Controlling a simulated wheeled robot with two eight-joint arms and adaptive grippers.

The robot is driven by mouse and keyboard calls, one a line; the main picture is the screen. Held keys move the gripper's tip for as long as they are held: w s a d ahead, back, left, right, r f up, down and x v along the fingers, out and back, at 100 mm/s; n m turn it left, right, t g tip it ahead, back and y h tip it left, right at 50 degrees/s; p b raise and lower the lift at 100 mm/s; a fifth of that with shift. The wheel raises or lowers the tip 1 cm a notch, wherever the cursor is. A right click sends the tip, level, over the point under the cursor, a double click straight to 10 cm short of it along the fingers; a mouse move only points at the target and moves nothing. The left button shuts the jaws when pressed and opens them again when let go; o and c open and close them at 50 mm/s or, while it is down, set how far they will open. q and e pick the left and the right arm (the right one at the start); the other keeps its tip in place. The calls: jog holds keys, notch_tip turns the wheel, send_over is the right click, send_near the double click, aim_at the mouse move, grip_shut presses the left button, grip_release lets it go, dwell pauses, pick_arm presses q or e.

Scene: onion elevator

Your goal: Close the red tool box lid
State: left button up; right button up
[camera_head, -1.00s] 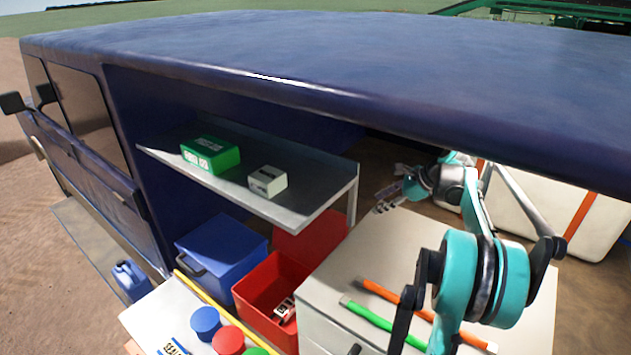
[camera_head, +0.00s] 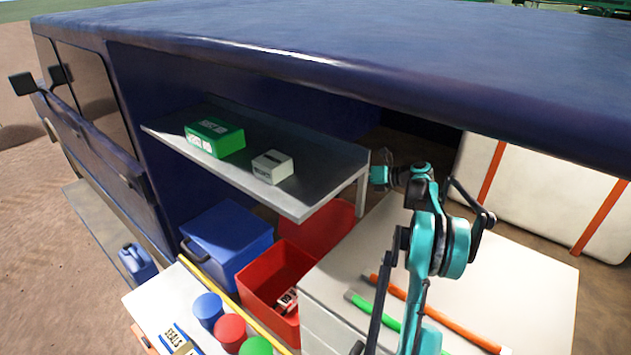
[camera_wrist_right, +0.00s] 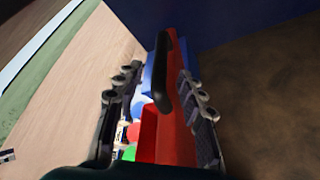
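The red tool box (camera_head: 252,293) stands open in the van, with a small box-like item inside. Its red lid (camera_head: 318,226) is raised at the back, partly hidden by the shelf. In the right wrist view, the red lid (camera_wrist_right: 183,125) stands edge-on between my fingers, with a black handle (camera_wrist_right: 163,60) along it. My right gripper (camera_wrist_right: 158,105) is open around the lid; I cannot tell whether either finger touches it. In the head view my right wrist is beside the shelf's right end and the fingertips are hidden. My left gripper is not in view.
A metal shelf (camera_head: 318,185) holding a green box (camera_head: 215,139) and a white box (camera_head: 272,167) overhangs the lid. A blue box (camera_head: 228,245) stands left of the tool box. A white cabinet (camera_head: 450,275) with orange and green tools stands right.

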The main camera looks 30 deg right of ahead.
jog(key=shift+y, duration=0.4)
jog(key=p+x, duration=0.1)
jog(key=x, duration=0.6)
jog(key=shift+w+f, duration=0.2)
jog(key=shift+w, duration=0.05)
jog(key=shift+w+a+f+m+p, duration=0.2)
jog(key=shift+w+m+p, duration=0.1)
jog(key=shift+w, duration=0.1)
jog(key=shift+c, duration=0.6)
grip_shut()
